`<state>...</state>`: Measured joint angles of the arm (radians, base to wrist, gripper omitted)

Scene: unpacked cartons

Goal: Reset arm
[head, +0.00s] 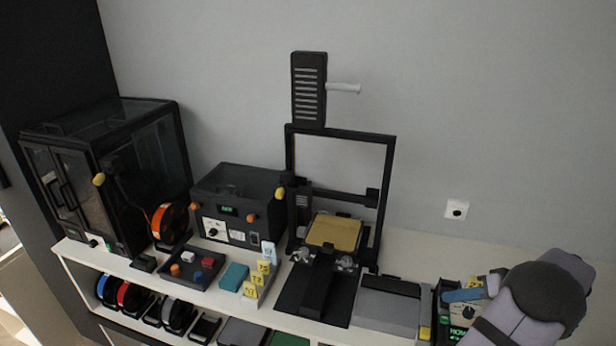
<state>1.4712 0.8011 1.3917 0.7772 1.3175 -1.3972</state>
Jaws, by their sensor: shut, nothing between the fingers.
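Part of my arm (520,298), grey-purple with a dark round joint, shows at the lower right of the head view. It stands in front of the right end of the white bench and covers part of what lies there. My gripper's fingers are not visible in this view.
A white bench (405,258) runs along the wall. On it stand a dark glazed cabinet (75,165), a black control box (238,200), a 3D printer frame (388,165) and a small device with a green display (457,333). Spools (180,314) sit on the shelf below.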

